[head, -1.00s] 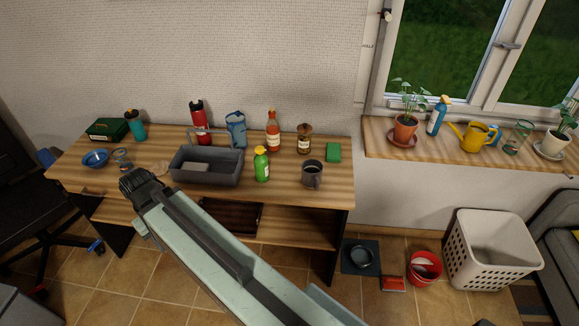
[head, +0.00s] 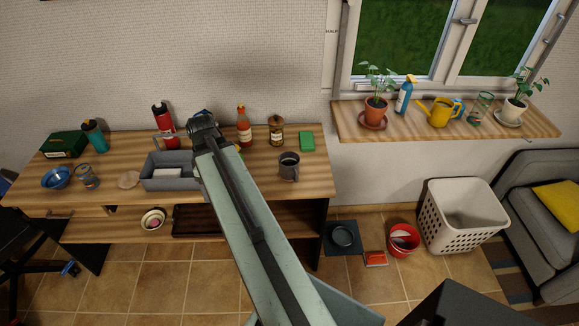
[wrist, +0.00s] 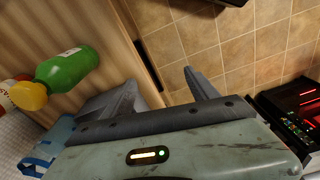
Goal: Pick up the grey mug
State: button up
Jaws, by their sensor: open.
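The grey mug (head: 289,166) stands upright near the right end of the wooden desk (head: 309,184) in the head view. It is clear of my arm and is not visible in the wrist view. My gripper (head: 204,124) is at the far end of my arm, to the left of the mug and apart from it, over the area by the grey bin. In the wrist view my gripper (wrist: 165,92) has its two fingers spread with nothing between them.
A green bottle (wrist: 68,68) lies near my gripper in the wrist view; my arm mostly hides it in the head view. A windowsill (head: 430,125) is to the right.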

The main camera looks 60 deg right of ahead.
jog(key=s+d+r+n, duration=0.1)
jog(key=s+d, duration=0.3)
jog(key=d, duration=0.3)
jog(key=s+d+r+n, duration=0.1)
jog(key=s+d+n, duration=0.1)
jog(key=s+d, duration=0.4)
jog(key=n+t+p, duration=0.1)
jog(key=n+p, duration=0.1)
jog(key=n, duration=0.1)
send_over(295, 170)
jog(key=s, duration=0.2)
jog(key=shift+h, duration=0.3)
jog(key=f+b, duration=0.2)
jog(key=w+f+b, duration=0.1)
jog(key=f+b, duration=0.2)
jog(key=w+f+b, duration=0.1)
jog(key=f+b, duration=0.1)
jog(key=b, duration=0.1)
jog(key=shift+a+f, duration=0.1)
jog(key=shift+f, duration=0.15)
jog(key=shift+r, duration=0.2)
grip_shut()
